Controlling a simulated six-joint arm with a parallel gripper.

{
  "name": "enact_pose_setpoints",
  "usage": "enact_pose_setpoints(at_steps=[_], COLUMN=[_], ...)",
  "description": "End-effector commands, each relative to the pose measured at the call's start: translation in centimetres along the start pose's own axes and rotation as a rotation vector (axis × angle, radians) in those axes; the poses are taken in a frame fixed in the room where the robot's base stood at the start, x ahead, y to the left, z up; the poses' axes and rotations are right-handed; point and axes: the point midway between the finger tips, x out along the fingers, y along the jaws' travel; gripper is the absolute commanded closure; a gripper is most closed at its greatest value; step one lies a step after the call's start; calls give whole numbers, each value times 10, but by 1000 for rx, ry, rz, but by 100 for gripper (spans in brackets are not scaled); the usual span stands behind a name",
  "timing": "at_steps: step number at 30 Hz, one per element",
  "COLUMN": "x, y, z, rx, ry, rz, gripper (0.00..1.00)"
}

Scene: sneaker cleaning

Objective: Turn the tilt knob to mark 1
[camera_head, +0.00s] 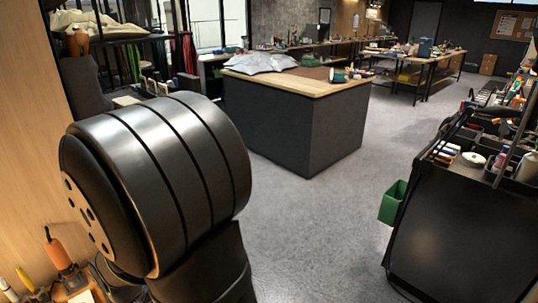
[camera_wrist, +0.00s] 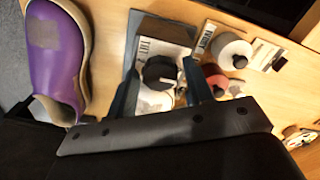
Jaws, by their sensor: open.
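In the wrist view, a black round tilt knob (camera_wrist: 160,71) sits on a light panel (camera_wrist: 148,47) with partly readable dark lettering. Its pointer and the mark numbers are too blurred to read. My gripper (camera_wrist: 160,66) is open, with one dark blue finger to the left of the knob and one to the right. Gaps show between the knob and both fingers, so the gripper does not hold it. I cannot tell how far the fingertips are above the panel. The head view shows neither the knob nor the gripper.
In the wrist view, a purple shoe (camera_wrist: 57,45) lies left of the panel. A white round piece (camera_wrist: 232,50) and a reddish one (camera_wrist: 210,72), both with black knobs, are to the right. In the head view, a workbench (camera_head: 300,85) and a dark cart (camera_head: 460,235) stand beyond.

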Motion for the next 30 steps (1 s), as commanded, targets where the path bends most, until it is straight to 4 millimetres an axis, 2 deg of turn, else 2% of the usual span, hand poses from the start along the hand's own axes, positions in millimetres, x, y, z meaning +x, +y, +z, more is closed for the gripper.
enact_pose_setpoints(at_steps=[4, 9, 14, 24, 30], x=[0, 0, 0, -1, -1], y=[0, 0, 0, 0, 0], z=[0, 0, 0, 0, 0], rx=[0, 0, 26, 330, 353], ry=[0, 0, 0, 0, 0], rz=[0, 0, 0, 0, 0], gripper=[55, 86, 86, 86, 86])
